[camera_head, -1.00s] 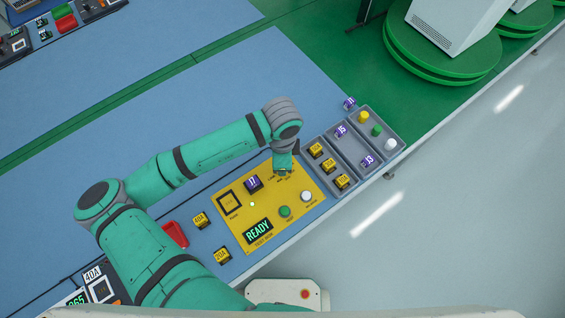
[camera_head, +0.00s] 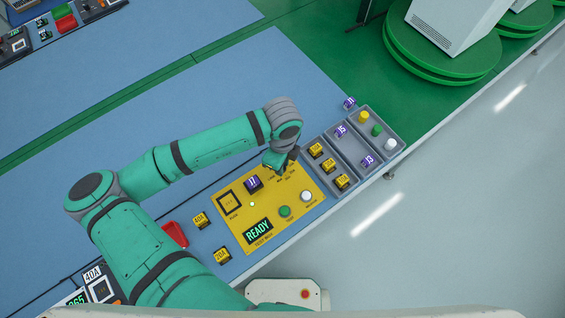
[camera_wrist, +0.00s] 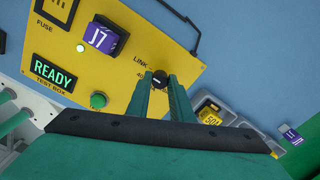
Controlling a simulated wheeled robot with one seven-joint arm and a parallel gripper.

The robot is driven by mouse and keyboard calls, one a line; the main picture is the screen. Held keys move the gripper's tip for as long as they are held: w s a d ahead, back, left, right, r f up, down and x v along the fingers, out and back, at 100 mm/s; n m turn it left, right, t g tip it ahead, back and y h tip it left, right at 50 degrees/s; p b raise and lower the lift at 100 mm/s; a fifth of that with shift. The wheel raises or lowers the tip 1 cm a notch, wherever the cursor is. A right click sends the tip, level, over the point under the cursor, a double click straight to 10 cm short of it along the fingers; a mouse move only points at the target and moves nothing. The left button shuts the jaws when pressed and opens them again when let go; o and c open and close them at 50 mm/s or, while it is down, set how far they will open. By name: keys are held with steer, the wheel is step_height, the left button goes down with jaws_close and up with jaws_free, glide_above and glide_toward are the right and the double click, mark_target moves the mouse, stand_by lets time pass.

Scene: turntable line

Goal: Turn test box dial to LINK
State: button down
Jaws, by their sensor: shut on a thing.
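The yellow test box (camera_head: 235,228) lies on the blue bench, its display reading READY. It carries a purple block marked J7 (camera_head: 253,184), a green button and a white button. In the wrist view, the small black dial (camera_wrist: 159,77) with a light pointer mark sits between the fingertips of my gripper (camera_wrist: 158,84). My gripper is shut on it. The LINK label (camera_wrist: 141,60) shows just left of the dial, with another label beginning 40 below it; the rest is hidden by a finger. In the head view my gripper (camera_head: 275,170) hides the dial.
A grey tray (camera_head: 355,170) with yellow and purple blocks and coloured caps stands right of the box. Yellow blocks marked 40A (camera_head: 201,220) and 20A (camera_head: 222,256) and a red bin (camera_head: 174,235) lie left of it.

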steer(key=shift+w, duration=0.1)
steer(key=c, duration=1.6)
jaws_free()
steer(key=shift+o, duration=0.2)
step_height(320, 180, up, 11)
